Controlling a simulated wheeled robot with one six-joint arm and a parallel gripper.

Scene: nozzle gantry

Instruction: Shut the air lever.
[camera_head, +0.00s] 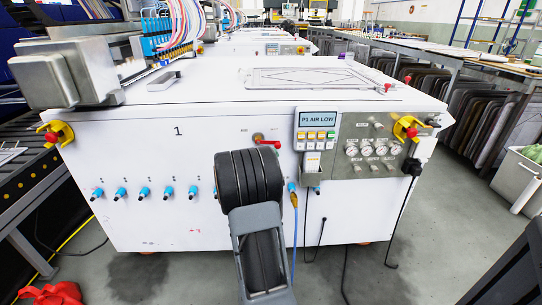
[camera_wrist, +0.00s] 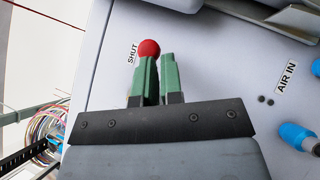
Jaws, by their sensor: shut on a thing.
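The air lever (camera_head: 268,142) is a red handle on a brass-coloured valve on the front of the white machine, pointing right in the head view. In the wrist view its round red end (camera_wrist: 150,47) shows at the tip of the left finger, beside the SHUT label (camera_wrist: 132,53). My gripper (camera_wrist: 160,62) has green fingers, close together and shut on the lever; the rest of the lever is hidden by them. In the head view my dark arm hides the gripper. The display (camera_head: 318,119) reads P1 AIR LOW.
A row of blue fittings (camera_head: 143,192) runs along the machine's lower front. A blue fitting (camera_wrist: 297,136) sits near the AIR IN label (camera_wrist: 287,77). Hoses hang below the display.

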